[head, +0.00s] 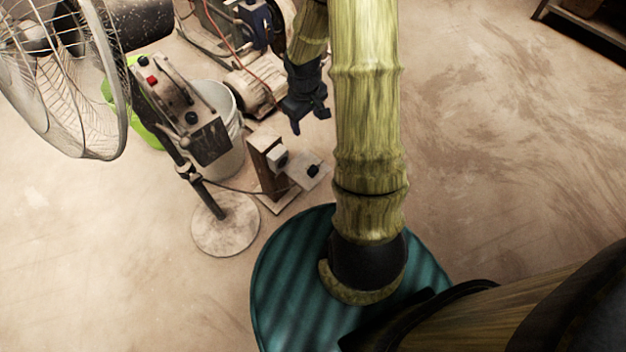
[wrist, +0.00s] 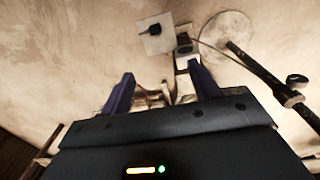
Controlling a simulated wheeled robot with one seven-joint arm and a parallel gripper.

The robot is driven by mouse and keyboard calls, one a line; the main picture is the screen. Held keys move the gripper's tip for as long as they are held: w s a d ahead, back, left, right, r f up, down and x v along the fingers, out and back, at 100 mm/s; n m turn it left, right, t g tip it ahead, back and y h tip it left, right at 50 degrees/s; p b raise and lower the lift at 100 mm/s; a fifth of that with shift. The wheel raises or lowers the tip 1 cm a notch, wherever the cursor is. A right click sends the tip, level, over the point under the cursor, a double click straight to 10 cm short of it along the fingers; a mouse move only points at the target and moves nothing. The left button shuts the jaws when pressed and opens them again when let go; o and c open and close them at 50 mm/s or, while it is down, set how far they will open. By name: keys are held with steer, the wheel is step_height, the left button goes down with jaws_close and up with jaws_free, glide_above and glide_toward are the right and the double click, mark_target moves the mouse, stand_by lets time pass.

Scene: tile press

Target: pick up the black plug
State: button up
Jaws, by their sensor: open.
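The black plug (head: 313,170) lies on a small pale square plate (head: 299,178) near the floor, just in front of a wooden post. It also shows as a small dark shape in the wrist view (wrist: 153,31), near the top. My gripper (head: 311,122) is open and empty, above and behind the plug in the head view. In the wrist view its two fingers (wrist: 161,72) are spread wide, and the plug lies beyond their tips, apart from them.
A pale socket box (head: 277,158) on the wooden post (head: 266,168) stands beside the plug, with a cable running to the fan stand (head: 225,224). A white bucket (head: 222,160), a motor (head: 254,92) and the fan (head: 75,80) crowd the left.

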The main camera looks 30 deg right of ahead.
steer(key=b, duration=0.8)
glide_above(315, 170)
step_height(315, 170, down, 16)
steer(key=shift+s+a+n+y, duration=0.1)
steer(key=shift+a+n+y, duration=0.2)
steer(key=shift+n, duration=0.1)
steer(key=shift+f, duration=0.1)
step_height(315, 170, down, 12)
steer(key=b, duration=0.7)
steer(key=f+b, duration=0.2)
steer(key=f, duration=0.1)
steer(key=f+b, duration=0.2)
steer(key=shift+d+f, duration=0.2)
steer(key=shift+d, duration=0.05)
steer(key=shift+c, duration=0.2)
